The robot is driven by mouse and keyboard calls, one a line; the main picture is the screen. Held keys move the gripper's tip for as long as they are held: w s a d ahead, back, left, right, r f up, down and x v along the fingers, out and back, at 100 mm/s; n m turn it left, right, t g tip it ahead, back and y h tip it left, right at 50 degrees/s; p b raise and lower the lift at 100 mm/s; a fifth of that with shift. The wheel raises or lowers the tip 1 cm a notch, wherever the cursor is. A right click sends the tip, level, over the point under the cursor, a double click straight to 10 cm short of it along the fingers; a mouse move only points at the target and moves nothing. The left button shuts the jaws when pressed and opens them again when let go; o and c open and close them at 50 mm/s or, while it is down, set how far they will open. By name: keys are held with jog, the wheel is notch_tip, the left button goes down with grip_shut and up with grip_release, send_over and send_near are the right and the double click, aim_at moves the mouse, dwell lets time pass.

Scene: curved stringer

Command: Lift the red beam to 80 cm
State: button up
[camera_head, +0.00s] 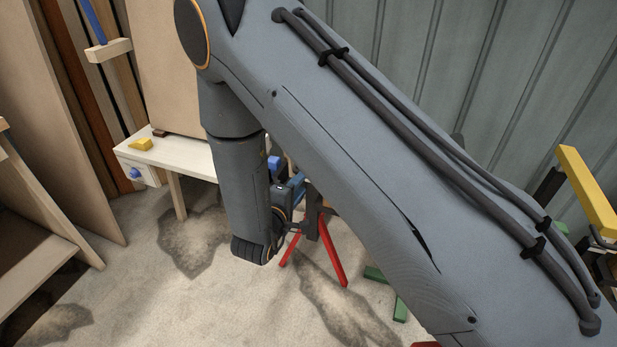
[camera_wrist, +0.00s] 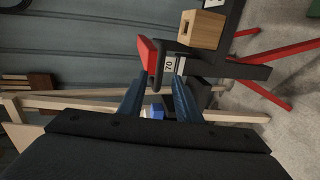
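My gripper (camera_wrist: 160,76) shows in the wrist view with two blue fingers spread apart. A dark upright handle or lever (camera_wrist: 158,66) stands just ahead of the fingertips, and I cannot tell whether it is between them. A red piece (camera_wrist: 147,57) is beside that handle; it may be the end of the red beam, but I cannot tell. A dark stand (camera_wrist: 240,68) bears a label (camera_wrist: 169,65) reading 70 and has red legs (camera_wrist: 264,95). In the head view my arm hides most of the stand, leaving its red legs (camera_head: 334,262) visible.
A wooden block (camera_wrist: 201,29) sits on the stand. A white bench (camera_head: 190,158) with a yellow item (camera_head: 143,144) is at the left. Green pieces (camera_head: 400,309) lie on the floor. A yellow bar (camera_head: 587,190) is at the right. Open floor lies left of the stand.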

jog(key=shift+x, duration=3.8)
jog(key=shift+r, duration=0.1)
grip_shut()
